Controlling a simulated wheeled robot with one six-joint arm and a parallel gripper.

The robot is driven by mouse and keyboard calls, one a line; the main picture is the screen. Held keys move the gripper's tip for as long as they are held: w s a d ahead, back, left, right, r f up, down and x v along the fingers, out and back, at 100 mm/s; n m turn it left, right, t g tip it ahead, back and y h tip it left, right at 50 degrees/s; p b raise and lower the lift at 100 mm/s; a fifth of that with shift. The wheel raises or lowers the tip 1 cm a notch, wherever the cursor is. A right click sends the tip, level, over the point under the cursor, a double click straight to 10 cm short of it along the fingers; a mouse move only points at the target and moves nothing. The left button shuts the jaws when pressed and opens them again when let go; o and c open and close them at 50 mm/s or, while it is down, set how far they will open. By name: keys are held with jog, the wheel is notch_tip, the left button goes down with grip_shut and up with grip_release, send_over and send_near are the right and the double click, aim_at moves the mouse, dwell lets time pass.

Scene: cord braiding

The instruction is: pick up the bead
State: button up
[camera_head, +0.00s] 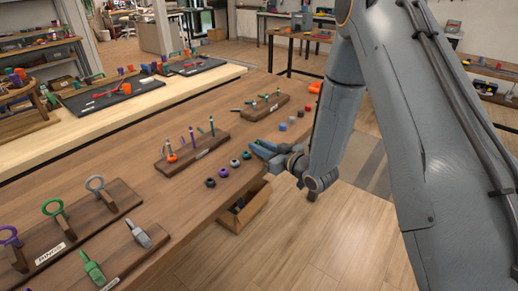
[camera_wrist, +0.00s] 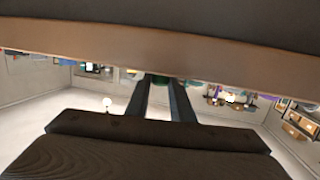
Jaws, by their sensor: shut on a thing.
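My gripper (camera_head: 257,148) reaches in low at the near edge of the wooden table, at the end of a row of small beads. In the wrist view its two fingers (camera_wrist: 161,84) are close together, with a small dark green bead (camera_wrist: 160,80) between their tips. The bead in the jaws is hidden in the head view. Beside the gripper on the table are a black bead (camera_head: 210,182), a purple bead (camera_head: 223,172) and a teal bead (camera_head: 235,163).
Past the gripper lie a grey bead (camera_head: 282,127), a blue bead (camera_head: 291,120) and a red bead (camera_head: 301,113). Wooden peg stands (camera_head: 192,150) and ring stands (camera_head: 65,235) occupy the table. An open box (camera_head: 245,207) sits below the table edge.

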notch_tip(320, 180, up, 9)
jog(key=shift+b, duration=0.35)
dwell(0.4)
